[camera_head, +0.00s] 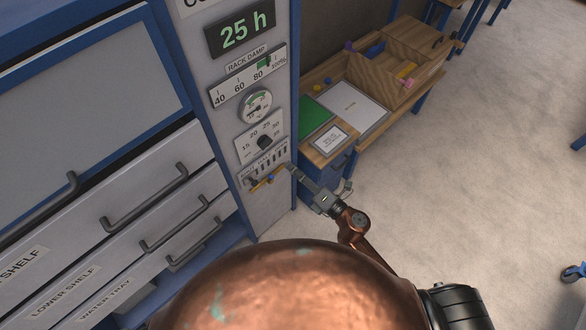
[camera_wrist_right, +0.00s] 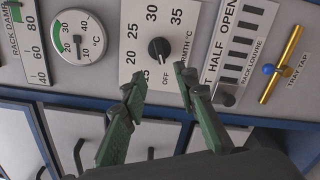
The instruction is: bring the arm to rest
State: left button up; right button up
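My right gripper (camera_head: 290,168) is in front of the control panel's lower right edge in the head view. In the right wrist view its two green fingers (camera_wrist_right: 157,80) are apart with nothing between them. The dark warmth knob (camera_wrist_right: 159,49) shows just beyond the fingertips; it is also in the head view (camera_head: 264,142). The rack louvre slider (camera_wrist_right: 228,98) is to the right of the fingers. The brass tray tap (camera_wrist_right: 283,62) with its blue hub is farther right. I cannot tell the exact gap between fingers and panel. My left gripper is not in view.
A damp scale (camera_head: 250,74) and a round gauge (camera_head: 257,105) are higher on the panel. Drawers with protruding handles (camera_head: 145,203) are at left. A wooden desk (camera_head: 345,125) with a box stands behind, to the right. Open floor (camera_head: 480,180) lies at right.

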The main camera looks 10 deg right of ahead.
jog(key=w+d+f+m+g+h, duration=0.1)
jog(key=d+f+m+h, duration=0.3)
jog(key=f, duration=0.6)
jog(key=w+d+f+m+h, duration=0.1)
jog(key=d+f+m+h, duration=0.1)
jog(key=d+f+m, duration=0.65)
jog(key=s+d+f+m+g+h, duration=0.1)
jog(key=s+d+f, duration=0.2)
jog(key=f, duration=0.4)
jog(key=s+d+f+m+g+h, duration=0.1)
jog(key=s+d+f+m+g, duration=0.2)
jog(key=f, duration=0.5)
jog(key=s+d+f+h, duration=0.1)
jog(key=s+d+f, duration=0.1)
jog(key=s+f, duration=0.35)
jog(key=s+d+f+m+g, duration=0.2)
jog(key=s+f, duration=0.5)
jog(key=s, duration=0.5)
jog(key=s+d+f+m+g+h, duration=0.1)
jog(key=s+f+m+g, duration=0.3)
jog(key=s, duration=0.9)
jog(key=s+d+f+m+g, duration=0.2)
jog(key=s+f+m, duration=0.4)
jog(key=s+f, duration=0.6)
jog(key=shift+s+d+f+g+h, duration=0.25)
jog(key=shift+s+d+g+h, duration=0.15)
jog(key=shift+s+d, duration=0.25)
jog(key=shift+s+a, duration=0.1)
